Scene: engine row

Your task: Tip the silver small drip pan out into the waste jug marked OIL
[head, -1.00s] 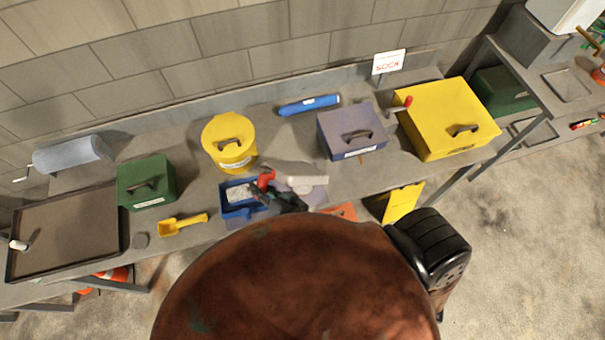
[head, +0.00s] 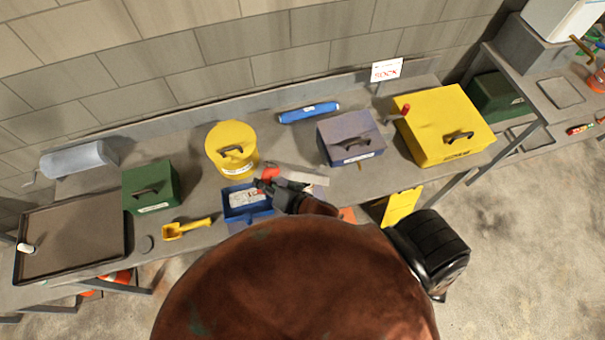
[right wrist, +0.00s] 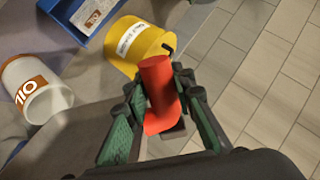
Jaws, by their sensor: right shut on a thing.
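My right gripper (right wrist: 160,95) is shut on a thick red handle (right wrist: 157,85); the red also shows in the head view (head: 270,174). A pale, narrow flat thing (head: 306,178) lies just right of it in the head view. It may be the silver drip pan seen edge-on, but I cannot tell; no pan shows clearly. The white jug marked OIL (right wrist: 37,88) stands left of the gripper in the right wrist view, apart from it, its label on an orange patch. In the head view I cannot make the jug out clearly behind my arm. My left gripper is not in view.
A blue bin (head: 241,211) and a yellow bucket (head: 225,163) stand close to the gripper. A green box (head: 134,202), yellow scoop (head: 180,230), purple-grey box (head: 333,130) and big yellow box (head: 430,140) share the bench. An empty dark tray (head: 95,215) lies far left.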

